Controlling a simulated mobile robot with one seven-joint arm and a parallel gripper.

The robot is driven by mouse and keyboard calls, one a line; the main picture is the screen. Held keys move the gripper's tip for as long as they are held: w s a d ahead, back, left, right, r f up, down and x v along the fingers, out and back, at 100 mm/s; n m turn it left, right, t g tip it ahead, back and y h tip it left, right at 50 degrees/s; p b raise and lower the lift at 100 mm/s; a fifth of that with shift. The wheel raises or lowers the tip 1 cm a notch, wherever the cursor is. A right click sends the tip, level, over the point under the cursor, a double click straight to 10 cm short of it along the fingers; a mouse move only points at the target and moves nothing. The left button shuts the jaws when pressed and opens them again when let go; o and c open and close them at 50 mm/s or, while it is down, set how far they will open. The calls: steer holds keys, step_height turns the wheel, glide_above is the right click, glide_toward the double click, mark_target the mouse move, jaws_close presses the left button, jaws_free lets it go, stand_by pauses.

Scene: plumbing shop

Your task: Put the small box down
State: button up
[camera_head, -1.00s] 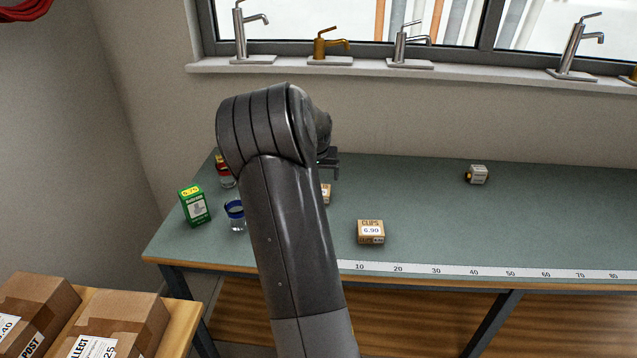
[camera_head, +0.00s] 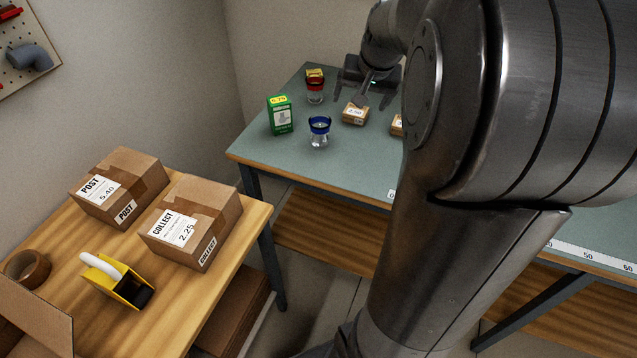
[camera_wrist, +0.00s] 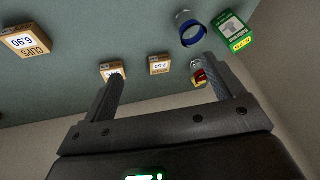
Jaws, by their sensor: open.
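Small brown cardboard boxes stand on the green-grey bench. One small box (camera_head: 355,115) is next to the jars, below my gripper; it also shows in the wrist view (camera_wrist: 159,65), between and beyond the fingertips. A second small box (camera_head: 397,126) is partly hidden behind my arm; in the wrist view it (camera_wrist: 106,72) is partly covered by the left finger. A third box, marked CLIPS 6.90 (camera_wrist: 27,42), shows only in the wrist view. My gripper (camera_head: 374,102) is open, with nothing between its fingers (camera_wrist: 165,69).
A blue-lidded jar (camera_head: 319,133), a red-lidded jar (camera_head: 315,90) and a green box (camera_head: 281,115) stand at the bench's left end. A wooden table (camera_head: 216,306) in front holds POST (camera_head: 120,188) and COLLECT (camera_head: 192,222) cartons and a yellow tape dispenser (camera_head: 118,280).

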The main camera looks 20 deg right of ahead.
steer(key=s+a+r+n, duration=0.1)
steer(key=s+a+n, duration=0.4)
steer(key=s+a, duration=1.4)
steer(key=shift+s+n+t+y, duration=0.3)
steer(key=shift+s+n+t, duration=0.1)
steer(key=shift+s, duration=0.6)
steer(key=shift+o, duration=0.4)
